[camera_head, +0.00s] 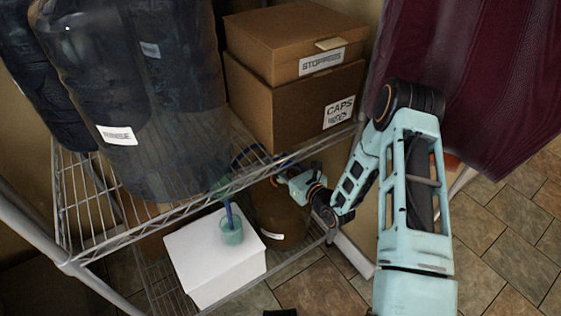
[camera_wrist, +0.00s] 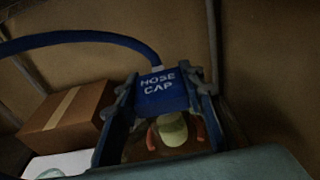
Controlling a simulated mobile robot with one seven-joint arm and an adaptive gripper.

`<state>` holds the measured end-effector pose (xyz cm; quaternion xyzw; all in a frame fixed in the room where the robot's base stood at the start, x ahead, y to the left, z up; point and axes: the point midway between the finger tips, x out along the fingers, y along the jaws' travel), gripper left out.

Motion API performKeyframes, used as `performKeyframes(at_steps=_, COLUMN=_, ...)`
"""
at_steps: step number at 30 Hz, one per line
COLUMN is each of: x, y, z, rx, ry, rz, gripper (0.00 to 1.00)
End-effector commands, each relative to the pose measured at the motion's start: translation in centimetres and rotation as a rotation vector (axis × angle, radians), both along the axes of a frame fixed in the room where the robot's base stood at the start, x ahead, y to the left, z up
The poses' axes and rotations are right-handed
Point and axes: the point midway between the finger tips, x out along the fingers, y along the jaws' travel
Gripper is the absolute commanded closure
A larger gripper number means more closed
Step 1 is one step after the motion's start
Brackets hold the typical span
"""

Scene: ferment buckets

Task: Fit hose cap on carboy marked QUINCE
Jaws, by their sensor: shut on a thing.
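My gripper (camera_wrist: 163,80) is shut on the blue hose cap (camera_wrist: 165,97), lettered HOSE CAP in the wrist view. A blue hose (camera_wrist: 75,38) runs from the cap to the left. Below the cap in the wrist view is a pale greenish round top (camera_wrist: 172,129) with orange-red pieces beside it; the cap looks apart from it, but the gap is hard to judge. In the head view, my gripper (camera_head: 283,178) is under the upper wire shelf, above a dark amber carboy (camera_head: 280,215). Its white label (camera_head: 272,237) is too small to read.
The wire shelf (camera_head: 185,232) partly covers the gripper from above. A white box (camera_head: 205,275) bears a teal cup (camera_head: 231,233) with the hose end in it. A large vessel marked RINSE (camera_head: 140,165) and boxes marked STOPPERS (camera_head: 275,40) and CAPS (camera_head: 285,105) stand above.

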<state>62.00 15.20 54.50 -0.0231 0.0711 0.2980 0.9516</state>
Motion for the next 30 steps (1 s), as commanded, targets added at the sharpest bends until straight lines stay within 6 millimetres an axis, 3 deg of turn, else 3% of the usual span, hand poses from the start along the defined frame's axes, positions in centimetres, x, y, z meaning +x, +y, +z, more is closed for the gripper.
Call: performKeyframes(at_steps=30, x=0.0, y=0.1, z=-1.0, rx=0.000, ry=0.000, rz=0.001, gripper=0.88)
